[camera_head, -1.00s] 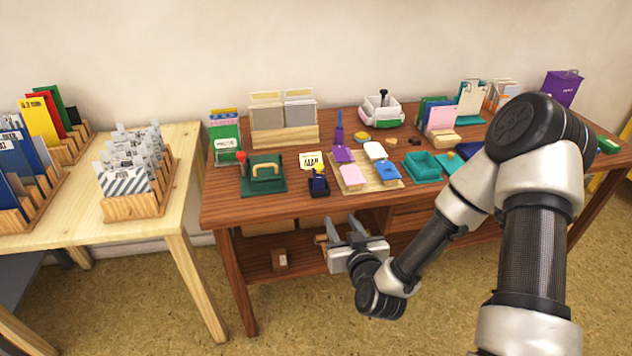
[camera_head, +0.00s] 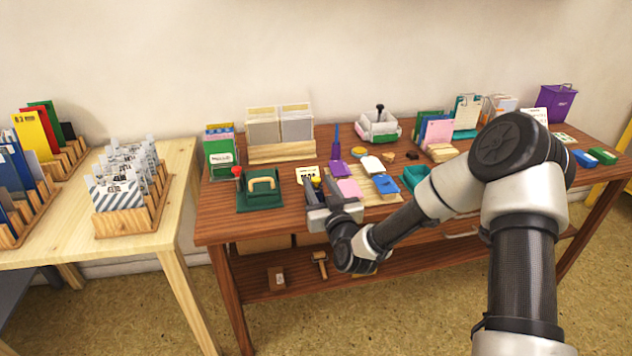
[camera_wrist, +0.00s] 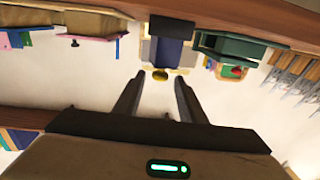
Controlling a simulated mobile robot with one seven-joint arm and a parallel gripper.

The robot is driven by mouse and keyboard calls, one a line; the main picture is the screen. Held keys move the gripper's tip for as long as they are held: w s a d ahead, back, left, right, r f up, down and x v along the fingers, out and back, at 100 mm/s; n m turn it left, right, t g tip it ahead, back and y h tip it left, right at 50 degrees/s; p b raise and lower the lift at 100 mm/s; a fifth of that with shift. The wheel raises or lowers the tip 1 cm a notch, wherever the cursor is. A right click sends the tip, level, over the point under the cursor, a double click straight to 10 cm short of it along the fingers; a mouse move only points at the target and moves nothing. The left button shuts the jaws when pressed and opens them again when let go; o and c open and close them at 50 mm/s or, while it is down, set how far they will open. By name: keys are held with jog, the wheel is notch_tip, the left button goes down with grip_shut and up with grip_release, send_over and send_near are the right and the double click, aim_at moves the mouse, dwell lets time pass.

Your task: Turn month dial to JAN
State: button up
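The month dial device is a small dark blue body (camera_wrist: 171,55) with a yellow round knob (camera_wrist: 160,75), seen upside down in the wrist view. In the head view, only its yellow part (camera_head: 317,180) shows; my gripper hides most of the rest. A cream card with dark print (camera_head: 306,174) stands behind it, its letters too small to read. My gripper (camera_head: 321,187) is open and empty at the table's front edge, pointing at the device. In the wrist view, the knob appears between the two fingertips (camera_wrist: 159,79); I cannot tell whether they touch it. The dial's month is not readable.
A green stand with a tan handle (camera_head: 262,199) and a red knob (camera_head: 237,171) is close on the left. A tray of coloured pads (camera_head: 389,197) is close on the right. Card holders (camera_head: 280,152) stand behind. A lower shelf (camera_head: 380,263) lies below the tabletop.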

aim_at(314, 180)
jog(key=shift+x, duration=1.55)
jog(key=shift+c, duration=0.2)
grip_shut()
jog(key=shift+m+h+b, duration=0.3)
jog(key=shift+h, duration=0.1)
jog(key=m+h, duration=0.1)
jog(key=h, duration=0.1)
jog(key=m+t+h+b, duration=0.1)
jog(key=h, duration=0.1)
jog(key=shift+s+a+m, duration=0.1)
jog(key=shift+a+m, duration=0.1)
jog(key=shift+m, duration=0.2)
jog(key=m+h, duration=0.2)
jog(key=h, duration=0.2)
jog(key=shift+m+h, duration=0.4)
jog(key=m+g+h, duration=0.1)
jog(key=m+h, duration=0.1)
jog(key=h, duration=0.2)
jog(key=m+g+h, duration=0.2)
jog(key=m+h, duration=0.1)
jog(key=shift+d+m+g+h, duration=0.2)
jog(key=shift+m+g+h, duration=0.1)
jog(key=shift+h, duration=0.4)
